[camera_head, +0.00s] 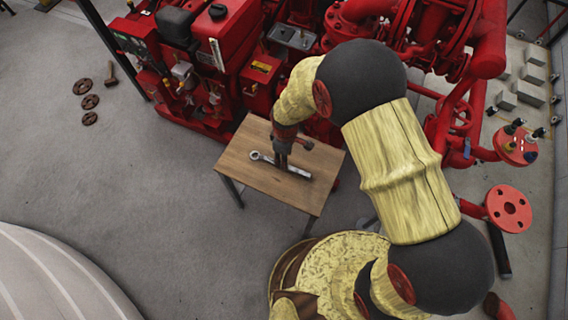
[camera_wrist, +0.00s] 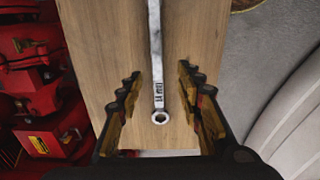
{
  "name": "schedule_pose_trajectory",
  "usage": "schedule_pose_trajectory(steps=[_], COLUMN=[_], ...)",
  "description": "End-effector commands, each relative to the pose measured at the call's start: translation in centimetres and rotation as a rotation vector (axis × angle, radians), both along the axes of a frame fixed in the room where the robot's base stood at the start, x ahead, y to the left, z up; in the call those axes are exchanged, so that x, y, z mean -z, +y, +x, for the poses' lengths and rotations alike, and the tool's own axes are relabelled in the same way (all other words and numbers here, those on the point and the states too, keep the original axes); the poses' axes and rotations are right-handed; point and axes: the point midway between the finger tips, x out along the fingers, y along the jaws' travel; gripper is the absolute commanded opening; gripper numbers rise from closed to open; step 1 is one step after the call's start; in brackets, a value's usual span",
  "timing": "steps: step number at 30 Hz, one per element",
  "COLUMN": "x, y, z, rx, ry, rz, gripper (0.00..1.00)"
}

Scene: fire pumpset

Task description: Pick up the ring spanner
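The ring spanner (camera_head: 266,158) is a silver bar lying flat on a small wooden table (camera_head: 245,172). In the wrist view the spanner (camera_wrist: 157,62) runs down the middle of the wooden top (camera_wrist: 98,42), with a ring end near the table's edge; its other end is out of frame. My gripper (camera_head: 282,164) points down over the spanner's middle in the head view and hides part of it. In the wrist view my gripper (camera_wrist: 160,76) is open, with one finger on each side of the spanner and gaps to both. Fingertip height above the table is unclear.
A red pump engine (camera_head: 180,65) stands close behind the table. Red pipes (camera_head: 470,60) and a valve are to the right. Several round brown parts (camera_head: 90,101) and a hammer (camera_head: 110,75) lie on the floor at left. Open grey floor (camera_head: 160,190) lies left of the table.

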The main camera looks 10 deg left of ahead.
Motion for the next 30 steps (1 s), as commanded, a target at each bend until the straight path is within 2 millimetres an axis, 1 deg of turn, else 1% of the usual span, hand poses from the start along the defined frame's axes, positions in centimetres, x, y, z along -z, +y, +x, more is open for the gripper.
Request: schedule_pose_trajectory(steps=[1,3,11,15,19,21,27,30], x=[0.7,1.5,3.6,5.7,7.3,7.6,7.4,7.4], y=[-0.1,-0.1,-0.4,-0.9,-0.9,-0.9,-0.9,-0.9], z=[-0.1,-0.1,0.0,0.3,0.3,0.3,0.3,0.3], rx=[-0.002,-0.001,0.000,0.001,0.000,0.000,0.000,0.000], ry=[0.003,0.003,0.003,0.003,0.004,0.003,0.001,0.002], rz=[-0.001,-0.001,-0.002,-0.001,-0.002,-0.001,-0.001,-0.002], gripper=[0.36,0.36,0.36,0.36,0.36,0.36,0.36,0.31])
